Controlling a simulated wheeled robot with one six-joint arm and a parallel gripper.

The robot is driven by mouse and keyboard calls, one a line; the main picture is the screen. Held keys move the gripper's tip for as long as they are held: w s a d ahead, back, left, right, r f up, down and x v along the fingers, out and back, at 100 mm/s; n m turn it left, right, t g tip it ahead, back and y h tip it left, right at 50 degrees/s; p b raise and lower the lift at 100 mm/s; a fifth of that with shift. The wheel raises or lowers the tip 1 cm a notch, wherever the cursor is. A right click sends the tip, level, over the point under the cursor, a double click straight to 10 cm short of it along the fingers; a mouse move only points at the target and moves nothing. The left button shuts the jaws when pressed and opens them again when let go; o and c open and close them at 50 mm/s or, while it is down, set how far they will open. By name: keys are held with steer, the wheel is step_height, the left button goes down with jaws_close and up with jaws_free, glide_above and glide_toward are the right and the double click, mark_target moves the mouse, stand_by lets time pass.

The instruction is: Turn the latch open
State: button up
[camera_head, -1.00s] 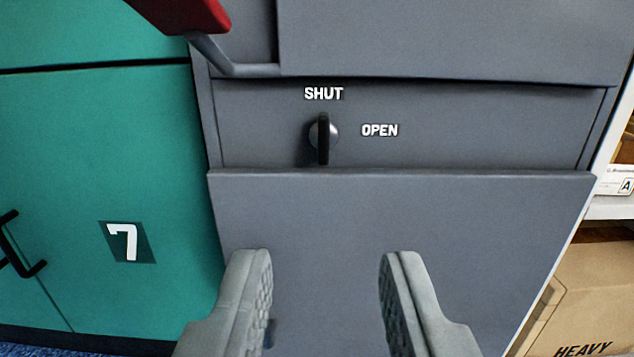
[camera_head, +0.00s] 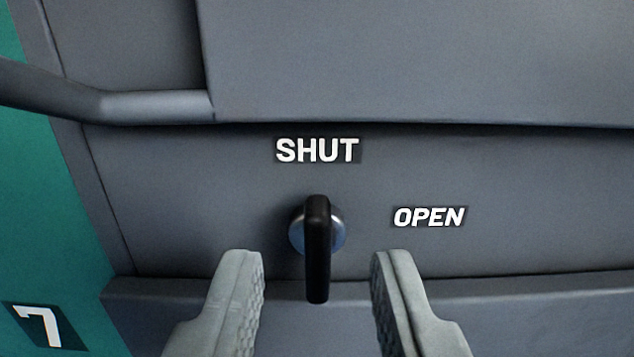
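The latch (camera_head: 317,250) is a black bar handle on a round silver boss, set in a grey panel. The bar stands upright in the picture, in line with the white SHUT label (camera_head: 317,150) above it. The white OPEN label (camera_head: 429,217) is to the right of the latch. My gripper (camera_head: 312,262) is open, with one grey finger to the left of the bar and one to the right. Gaps show on both sides, and neither finger appears to touch the bar. How far the fingertips are from the panel is hard to tell.
A grey bar (camera_head: 150,106) juts across the upper left, above the latch panel. A ledge (camera_head: 520,297) runs below the latch. A teal cabinet front (camera_head: 30,190) with a white 7 is at the left. The panel right of the latch is clear.

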mark_target(318, 243)
steer(key=shift+w, duration=1.5)
jaws_close()
